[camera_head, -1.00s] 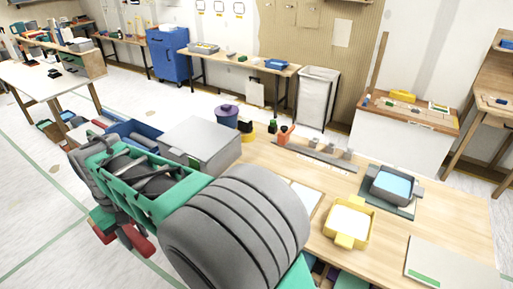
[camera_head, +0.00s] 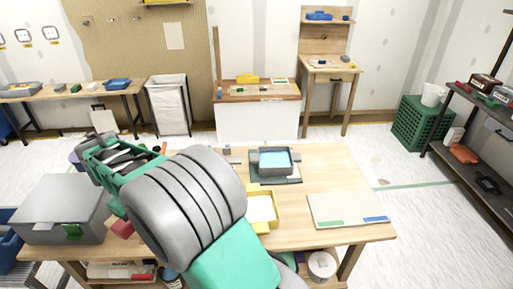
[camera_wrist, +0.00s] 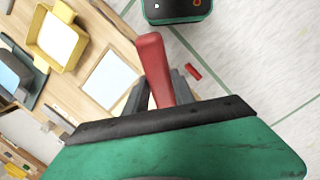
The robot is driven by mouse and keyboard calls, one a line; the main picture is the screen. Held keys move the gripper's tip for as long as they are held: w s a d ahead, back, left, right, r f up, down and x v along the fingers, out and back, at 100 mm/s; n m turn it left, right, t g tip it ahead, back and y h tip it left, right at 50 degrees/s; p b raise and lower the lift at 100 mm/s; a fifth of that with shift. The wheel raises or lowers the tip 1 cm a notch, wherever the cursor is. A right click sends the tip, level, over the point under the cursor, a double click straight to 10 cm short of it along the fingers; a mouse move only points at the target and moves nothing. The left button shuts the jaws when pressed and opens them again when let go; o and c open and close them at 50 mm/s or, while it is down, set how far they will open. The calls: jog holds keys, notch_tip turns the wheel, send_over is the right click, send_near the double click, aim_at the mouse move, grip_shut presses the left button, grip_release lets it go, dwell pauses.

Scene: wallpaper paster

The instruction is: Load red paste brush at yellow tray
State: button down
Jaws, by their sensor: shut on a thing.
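My gripper (camera_wrist: 163,88) is shut on a red handle (camera_wrist: 152,60), which I take to be the red paste brush. The handle rises between the grey fingers; its bristles are not visible. The yellow tray (camera_wrist: 41,36), with a white fill, is at the upper left of the wrist view, apart from the brush. In the head view the yellow tray (camera_head: 276,208) is on the wooden table, partly hidden by my arm. The fingertips are not clear in the head view. A small red part (camera_head: 122,228) shows below my arm there; I cannot tell if it is the brush.
A grey tray with blue contents (camera_head: 252,161) stands behind the yellow tray. A pale board (camera_head: 345,208) lies at the table's right. A grey box (camera_head: 60,205) is at the left. A white sheet (camera_wrist: 108,80) lies near the yellow tray. A dark shelf (camera_head: 480,160) stands far right.

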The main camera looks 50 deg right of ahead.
jog(key=s+d+r+n+g+h+p, duration=0.15)
jog(key=d+n+h+p, duration=0.35)
jog(key=d, duration=1.6)
jog(key=s+d+r+n+t+h+p, duration=0.1)
jog(key=s+d+r+n+t+h, duration=0.2)
jog(key=s+d, duration=0.45)
jog(key=s+d+r+n+h+p, duration=0.1)
jog(key=s+d+r+n+h, duration=0.25)
jog(key=s+d, duration=0.45)
notch_tip(320, 180, down, 9)
jog(key=w+d+b, duration=0.1)
jog(key=b, duration=0.5)
jog(key=shift+w+d+n, duration=0.15)
jog(key=shift+d+n, duration=0.05)
jog(key=shift+n, duration=0.15)
jog(key=shift+f, duration=0.15)
jog(key=shift+f, duration=1.15)
jog(key=shift+f, duration=0.1)
